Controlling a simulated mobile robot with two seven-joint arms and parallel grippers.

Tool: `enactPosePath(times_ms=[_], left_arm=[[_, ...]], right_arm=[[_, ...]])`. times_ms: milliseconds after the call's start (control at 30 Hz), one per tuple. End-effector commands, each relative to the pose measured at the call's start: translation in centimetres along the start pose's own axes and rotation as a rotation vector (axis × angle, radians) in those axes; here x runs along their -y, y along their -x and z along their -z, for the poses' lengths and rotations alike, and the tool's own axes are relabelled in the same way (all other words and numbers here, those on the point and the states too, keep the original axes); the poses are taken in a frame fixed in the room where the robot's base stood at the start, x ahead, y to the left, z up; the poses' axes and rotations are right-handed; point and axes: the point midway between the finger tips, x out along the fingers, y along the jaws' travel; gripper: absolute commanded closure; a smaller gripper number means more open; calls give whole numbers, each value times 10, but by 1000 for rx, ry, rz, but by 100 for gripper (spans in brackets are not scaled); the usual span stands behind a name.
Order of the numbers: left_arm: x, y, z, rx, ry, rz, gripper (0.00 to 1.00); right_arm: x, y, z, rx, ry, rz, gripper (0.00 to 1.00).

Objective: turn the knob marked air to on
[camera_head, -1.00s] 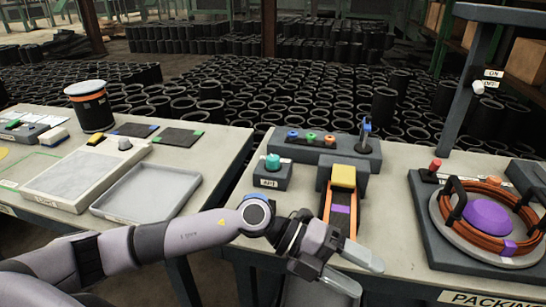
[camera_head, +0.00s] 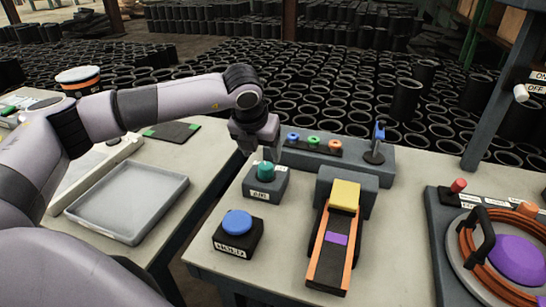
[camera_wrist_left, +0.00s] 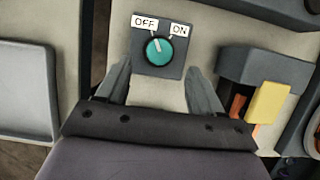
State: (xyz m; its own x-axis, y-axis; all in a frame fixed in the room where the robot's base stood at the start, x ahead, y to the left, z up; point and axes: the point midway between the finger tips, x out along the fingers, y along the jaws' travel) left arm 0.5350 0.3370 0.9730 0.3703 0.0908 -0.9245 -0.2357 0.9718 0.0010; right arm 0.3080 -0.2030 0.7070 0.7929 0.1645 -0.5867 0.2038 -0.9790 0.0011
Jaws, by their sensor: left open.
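The air knob (camera_head: 266,170) is a teal dial on a small grey box with a white label on its front. In the left wrist view, the knob (camera_wrist_left: 159,52) sits below OFF and ON labels, and its white mark points up and left, toward OFF. My left gripper (camera_head: 258,148) is just above and behind the knob in the head view. In the wrist view its open fingers (camera_wrist_left: 160,72) lie on either side of the knob's box, with nothing between them. Contact with the knob cannot be told. My right gripper is out of view.
A blue HOLD button (camera_head: 237,222) stands in front of the knob box. A chute with a yellow block (camera_head: 345,195) is to the right. A grey panel (camera_head: 300,155) with small coloured knobs is behind. A grey tray (camera_head: 130,205) lies on the left table.

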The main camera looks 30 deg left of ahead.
Motion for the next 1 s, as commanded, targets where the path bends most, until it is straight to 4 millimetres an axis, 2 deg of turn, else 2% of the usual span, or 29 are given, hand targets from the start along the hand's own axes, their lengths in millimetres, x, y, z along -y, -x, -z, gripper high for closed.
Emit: enactPosePath(times_ms=[400,567,800,833,967,1000], left_arm=[[0,-57,0,-2,0,-2,33],[0,-67,0,0,-1,-1,33],[0,-68,0,0,-1,1,33],[0,-68,0,0,-1,1,40],[0,-68,0,0,-1,1,82],[0,-68,0,0,-1,1,88]], right_arm=[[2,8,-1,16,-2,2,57],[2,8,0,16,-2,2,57],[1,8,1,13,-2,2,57],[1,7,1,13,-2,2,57],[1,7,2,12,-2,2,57],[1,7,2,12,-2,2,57]])
